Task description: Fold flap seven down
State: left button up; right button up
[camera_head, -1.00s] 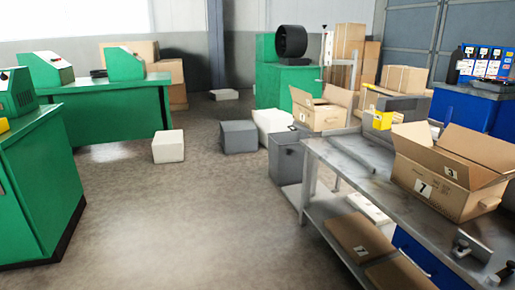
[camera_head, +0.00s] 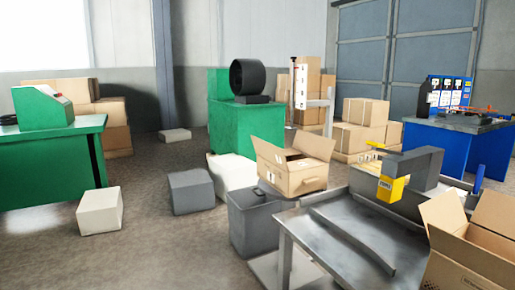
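An open cardboard box (camera_head: 455,267) stands on the grey metal table at the lower right of the head view, cut off by the right and bottom edges. One of its flaps (camera_head: 443,211) stands up at the left, and another flap (camera_head: 497,217) stands up at the right edge. The number 7 label is not visible now, so I cannot tell which flap is seven. Neither of my grippers is in view.
The metal table (camera_head: 310,242) holds a grey machine with a yellow block (camera_head: 391,189). Another open box (camera_head: 300,181) stands behind the table's left end, above a grey bin (camera_head: 252,222). White and grey blocks (camera_head: 191,191) lie on the floor, which is open at the lower left.

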aim_at(275, 154)
jog(key=i+j, duration=0.45)
jog(key=j, duration=0.2)
jog(key=i+j, duration=0.2)
jog(key=j, duration=0.2)
jog(key=i+j+u, duration=0.1)
jog(key=j, duration=0.25)
